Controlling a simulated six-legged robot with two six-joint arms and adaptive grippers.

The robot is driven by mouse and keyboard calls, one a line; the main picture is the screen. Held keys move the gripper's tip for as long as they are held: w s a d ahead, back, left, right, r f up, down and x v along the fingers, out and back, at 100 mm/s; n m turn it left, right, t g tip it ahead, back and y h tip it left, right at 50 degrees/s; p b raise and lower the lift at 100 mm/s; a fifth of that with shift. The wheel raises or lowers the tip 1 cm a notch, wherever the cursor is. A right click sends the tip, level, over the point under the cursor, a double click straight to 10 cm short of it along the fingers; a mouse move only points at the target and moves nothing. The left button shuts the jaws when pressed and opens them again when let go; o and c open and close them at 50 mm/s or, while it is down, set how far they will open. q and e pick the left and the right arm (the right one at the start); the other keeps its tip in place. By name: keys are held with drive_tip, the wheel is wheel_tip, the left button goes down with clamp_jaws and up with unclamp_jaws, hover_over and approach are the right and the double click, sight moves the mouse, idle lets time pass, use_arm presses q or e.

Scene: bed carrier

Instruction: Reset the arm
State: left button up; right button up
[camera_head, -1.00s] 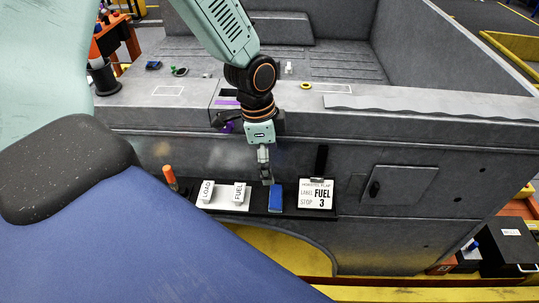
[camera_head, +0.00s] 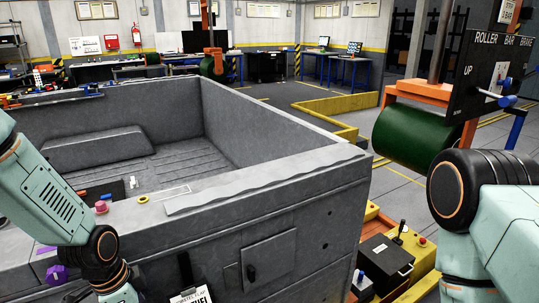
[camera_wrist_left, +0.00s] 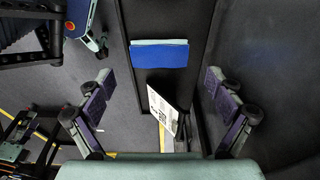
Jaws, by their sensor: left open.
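My left arm comes in at the left of the head view, its wrist (camera_head: 103,245) low by the grey bed's near wall; its gripper is cut off by the bottom edge. In the left wrist view my left gripper (camera_wrist_left: 158,82) is open, its two fingers wide apart with nothing between them in grasp. A blue block (camera_wrist_left: 160,57) lies on a narrow black shelf (camera_wrist_left: 150,85) in front of the fingers. A white label card (camera_wrist_left: 165,110) stands beside it. My right arm shows at the right of the head view; its gripper is out of view.
The grey bed (camera_head: 280,180) fills the left and middle. A green roller (camera_head: 415,137) hangs on an orange frame at the right, near my right arm. A black box (camera_head: 386,260) with a lever stands below it. A yellow barrier (camera_head: 340,107) lies on the open floor behind.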

use_arm(q)
drive_tip(key=f, duration=0.1)
drive_tip(key=f+b, duration=0.1)
drive_tip(key=f, duration=0.1)
drive_tip(key=f+b, duration=0.1)
drive_tip(key=shift+w+d+f, duration=0.15)
drive_tip(key=shift+d, duration=0.1)
drive_tip(key=shift+w+r+p, duration=0.1)
drive_tip(key=shift+r+p, duration=0.5)
drive_tip(key=shift+r, duration=0.3)
drive_tip(key=shift+s+r, duration=0.2)
drive_tip(key=shift+r, duration=0.25)
drive_tip(key=shift+w+f, duration=0.1)
drive_tip(key=shift+w, duration=0.05)
